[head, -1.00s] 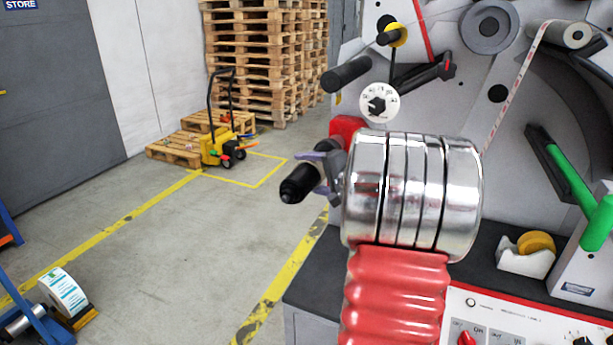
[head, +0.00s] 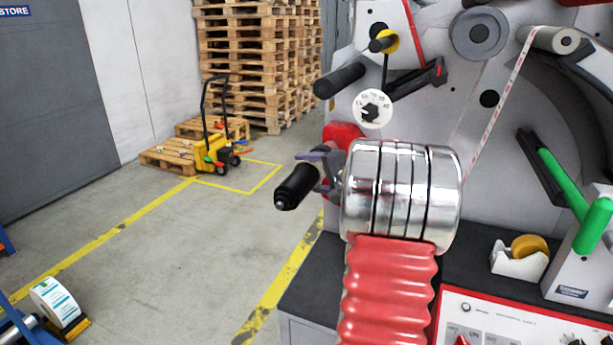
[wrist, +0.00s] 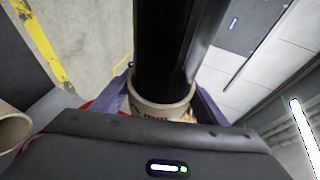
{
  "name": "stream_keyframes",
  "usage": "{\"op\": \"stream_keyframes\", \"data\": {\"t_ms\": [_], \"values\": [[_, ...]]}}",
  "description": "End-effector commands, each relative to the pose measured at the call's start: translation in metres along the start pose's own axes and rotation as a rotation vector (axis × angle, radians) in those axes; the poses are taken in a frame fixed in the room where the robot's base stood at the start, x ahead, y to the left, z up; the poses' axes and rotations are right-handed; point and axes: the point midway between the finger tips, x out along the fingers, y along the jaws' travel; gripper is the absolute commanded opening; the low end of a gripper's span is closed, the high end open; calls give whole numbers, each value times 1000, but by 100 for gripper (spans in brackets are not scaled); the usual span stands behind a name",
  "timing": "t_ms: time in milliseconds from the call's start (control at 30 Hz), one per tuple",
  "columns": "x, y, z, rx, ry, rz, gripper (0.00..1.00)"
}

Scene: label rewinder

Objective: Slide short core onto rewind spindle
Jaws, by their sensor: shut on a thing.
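My gripper (head: 320,168) has purple fingers, seen in the head view left of my silver wrist joint. In the wrist view my gripper (wrist: 164,98) is shut on a short tan core (wrist: 160,112), one finger on each side. A black spindle (wrist: 175,50) passes through the core's opening, so the core is around it. The black spindle (head: 296,188) also shows in the head view, its silver-tipped end sticking out beyond the fingers to the lower left.
The grey machine panel carries a second black roller (head: 339,80), a white dial (head: 373,108) and a green-sleeved lever (head: 562,178). A tape dispenser (head: 520,258) stands on the dark ledge. Another tan tube (wrist: 12,132) is at the wrist view's left.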

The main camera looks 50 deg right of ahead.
Motion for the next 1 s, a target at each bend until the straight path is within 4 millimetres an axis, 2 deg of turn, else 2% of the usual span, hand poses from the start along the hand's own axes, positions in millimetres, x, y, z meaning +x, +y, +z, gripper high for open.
{"op": "stream_keyframes", "data": {"t_ms": [1000], "values": [[16, 1, -40, 0, 0, 1, 44]]}}
